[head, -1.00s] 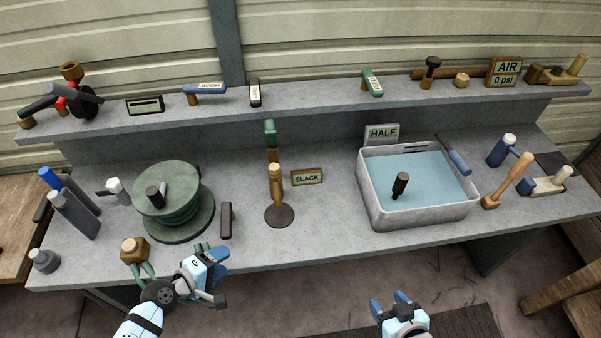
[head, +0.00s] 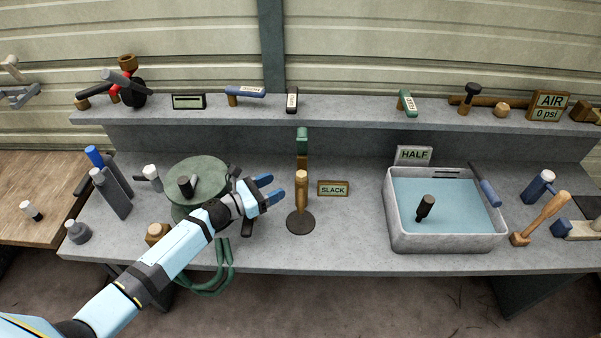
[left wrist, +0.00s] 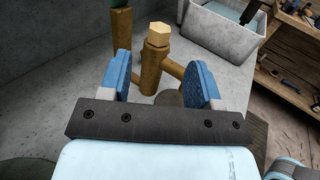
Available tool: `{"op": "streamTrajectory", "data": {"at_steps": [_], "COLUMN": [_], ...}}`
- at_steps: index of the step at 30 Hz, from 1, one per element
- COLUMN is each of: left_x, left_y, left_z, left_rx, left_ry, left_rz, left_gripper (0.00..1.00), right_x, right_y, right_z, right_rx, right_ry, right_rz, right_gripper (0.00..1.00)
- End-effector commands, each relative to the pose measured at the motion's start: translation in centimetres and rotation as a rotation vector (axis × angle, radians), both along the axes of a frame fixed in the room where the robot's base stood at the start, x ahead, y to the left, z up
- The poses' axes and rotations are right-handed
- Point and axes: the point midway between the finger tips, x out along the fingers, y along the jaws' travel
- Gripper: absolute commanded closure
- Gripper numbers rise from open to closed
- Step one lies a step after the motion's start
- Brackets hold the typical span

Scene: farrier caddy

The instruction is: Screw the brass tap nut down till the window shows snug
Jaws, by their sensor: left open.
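The brass tap (head: 301,192) stands upright on a dark round base in the middle of the bench, with a green block on the post behind it. In the left wrist view its pale faceted nut (left wrist: 159,33) sits on top of the brass post (left wrist: 155,62). The window sign (head: 333,188) beside the tap reads SLACK. My left gripper (head: 273,190) is open and empty, just left of the tap. In the left wrist view its blue fingers (left wrist: 160,80) stand apart, with the post showing beyond and between them. My right gripper is out of the head view.
A green hose reel (head: 197,172) stands left of the tap, partly behind my left arm. A grey basin of water (head: 447,243) is to the right, with a HALF sign (head: 413,155) behind it. A shelf (head: 350,111) with several tools runs along the back.

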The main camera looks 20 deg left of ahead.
Motion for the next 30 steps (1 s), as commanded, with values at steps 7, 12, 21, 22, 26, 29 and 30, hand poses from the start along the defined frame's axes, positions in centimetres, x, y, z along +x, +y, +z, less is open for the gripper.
{"op": "streamTrajectory", "data": {"at_steps": [7, 12, 21, 22, 26, 29, 30], "left_x": [4.1, 5.9, 6.8, 6.8, 6.8, 6.8, 6.8], "left_y": [-3.5, -5.0, -5.9, -5.9, -5.8, -5.8, -5.8], "left_z": [0.2, 0.1, 0.0, 0.0, 0.0, 0.0, 0.0], "left_rx": [-0.001, -0.001, 0.001, 0.002, 0.002, 0.002, 0.002], "left_ry": [-0.001, -0.001, 0.0, -0.001, -0.001, -0.001, -0.001], "left_rz": [-0.001, 0.0, -0.001, -0.001, -0.001, -0.001, -0.001], "left_gripper": [0.43, 0.43, 0.43, 0.43, 0.43, 0.66, 0.75], "right_x": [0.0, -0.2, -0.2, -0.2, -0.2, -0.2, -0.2], "right_y": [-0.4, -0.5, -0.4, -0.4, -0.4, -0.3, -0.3], "right_z": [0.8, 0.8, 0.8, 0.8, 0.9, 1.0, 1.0], "right_rx": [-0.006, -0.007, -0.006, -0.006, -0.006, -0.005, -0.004], "right_ry": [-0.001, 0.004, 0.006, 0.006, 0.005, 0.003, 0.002], "right_rz": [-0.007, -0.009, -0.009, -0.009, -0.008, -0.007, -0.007], "right_gripper": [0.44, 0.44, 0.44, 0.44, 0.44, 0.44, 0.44]}}
